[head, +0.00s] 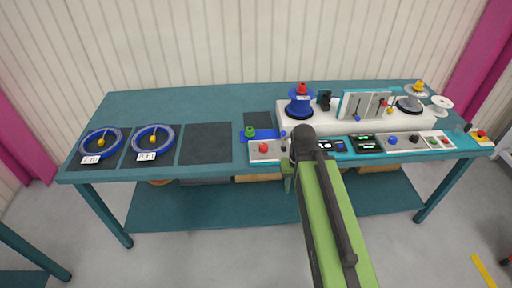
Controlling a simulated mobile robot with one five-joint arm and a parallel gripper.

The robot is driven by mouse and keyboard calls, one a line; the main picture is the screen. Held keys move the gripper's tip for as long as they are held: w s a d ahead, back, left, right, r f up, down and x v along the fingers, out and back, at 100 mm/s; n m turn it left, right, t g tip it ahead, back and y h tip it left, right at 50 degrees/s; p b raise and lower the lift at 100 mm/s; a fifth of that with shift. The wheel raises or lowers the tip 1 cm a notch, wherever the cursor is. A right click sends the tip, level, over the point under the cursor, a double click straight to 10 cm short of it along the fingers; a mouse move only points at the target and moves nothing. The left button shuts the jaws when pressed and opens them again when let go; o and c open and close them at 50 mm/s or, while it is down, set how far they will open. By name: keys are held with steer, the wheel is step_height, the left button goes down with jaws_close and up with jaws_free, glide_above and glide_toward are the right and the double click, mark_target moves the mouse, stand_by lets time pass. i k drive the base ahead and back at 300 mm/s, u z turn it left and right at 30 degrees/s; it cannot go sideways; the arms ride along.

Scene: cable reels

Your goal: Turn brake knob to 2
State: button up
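A row of control panels lies along the front edge of the teal table (180,104). It carries a red knob (263,148) on a pale plate at left, and a blue knob (392,140) and a black knob (414,138) at right. I cannot tell which one is the brake knob, and its scale marks are too small to read. My green arm (335,215) reaches forward over the table's front edge. Its dark end covers part of the panel row between the red knob and the lit displays (365,138). My gripper's fingers cannot be made out.
Two blue reels (100,142) (153,139) with white labels lie on dark mats at left; a third mat (206,144) is empty. A white machine base (350,116) holds a blue spool (300,106) and a grey guide unit. A white reel (441,104) is at right.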

mark_target(263, 147)
steer(key=u, duration=0.9)
steer(key=i, duration=0.5)
steer(key=z, duration=0.8)
